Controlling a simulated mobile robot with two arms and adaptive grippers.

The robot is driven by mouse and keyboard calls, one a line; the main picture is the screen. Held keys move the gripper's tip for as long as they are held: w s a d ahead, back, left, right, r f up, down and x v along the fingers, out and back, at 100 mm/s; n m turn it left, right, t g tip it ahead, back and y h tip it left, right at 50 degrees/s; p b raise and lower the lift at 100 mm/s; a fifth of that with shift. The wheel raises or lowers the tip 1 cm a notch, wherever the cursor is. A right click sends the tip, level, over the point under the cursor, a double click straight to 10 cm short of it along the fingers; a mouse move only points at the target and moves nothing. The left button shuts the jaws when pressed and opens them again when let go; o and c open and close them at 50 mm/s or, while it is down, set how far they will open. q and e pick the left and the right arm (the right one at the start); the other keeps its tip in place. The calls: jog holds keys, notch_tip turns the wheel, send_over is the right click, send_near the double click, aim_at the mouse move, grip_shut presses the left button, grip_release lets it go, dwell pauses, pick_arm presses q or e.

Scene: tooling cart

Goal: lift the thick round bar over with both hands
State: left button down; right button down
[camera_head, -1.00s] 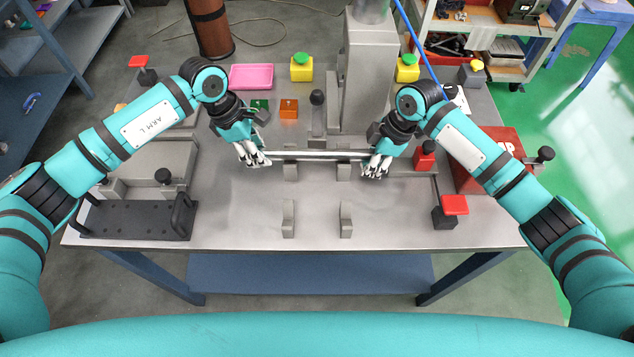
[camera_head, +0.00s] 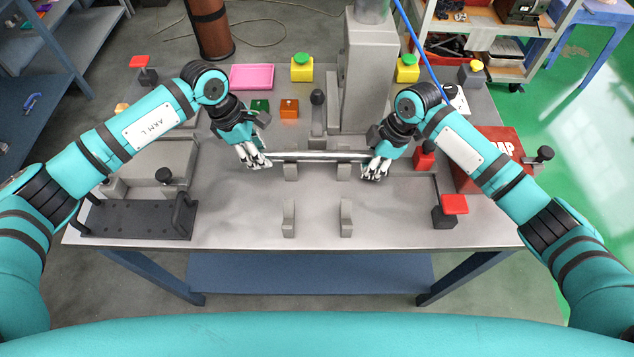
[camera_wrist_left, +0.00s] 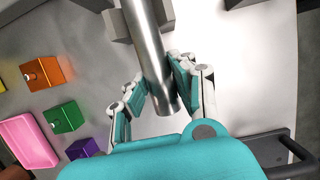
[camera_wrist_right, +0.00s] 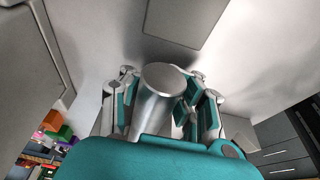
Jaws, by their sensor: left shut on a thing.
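The thick round bar (camera_head: 318,156) is a shiny metal cylinder lying level, left to right, at the rear pair of grey supports (camera_head: 290,171). My left gripper (camera_head: 256,161) is shut on its left end, which also shows between the fingers in the left wrist view (camera_wrist_left: 152,52). My right gripper (camera_head: 375,170) is at the right end. In the right wrist view, its fingers (camera_wrist_right: 160,100) flank the bar (camera_wrist_right: 158,105), whose round end faces the camera. I cannot tell whether those pads press on it. I cannot tell whether the bar touches the supports.
A front pair of empty grey supports (camera_head: 289,218) stands nearer on the cart top (camera_head: 240,215). A grey column (camera_head: 368,75) rises behind the bar. A black plate with handles (camera_head: 135,218) lies at left. A red-topped block (camera_head: 447,212) and a red box (camera_head: 478,165) stand at right.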

pick_arm(q)
jog(key=c, duration=1)
grip_release()
jog(key=shift+s+a+f, duration=0.1)
jog(key=shift+f, duration=0.15)
pick_arm(e)
jog(key=c, duration=1.9)
grip_release()
pick_arm(q)
jog(key=shift+r, duration=0.15)
pick_arm(e)
jog(key=o, duration=0.9)
pick_arm(q)
jog(key=shift+o, duration=1.4)
pick_arm(e)
jog(key=shift+o, duration=1.4)
jog(key=shift+f, duration=0.1)
pick_arm(q)
jog(key=shift+r, duration=0.1)
jog(key=shift+a+r, duration=0.15)
jog(key=shift+r, duration=0.4)
pick_arm(e)
jog(key=shift+d+r, duration=0.25)
jog(key=shift+r, duration=0.4)
pick_arm(q)
jog(key=shift+v, duration=2.85)
pick_arm(e)
jog(key=shift+v, duration=2.9)
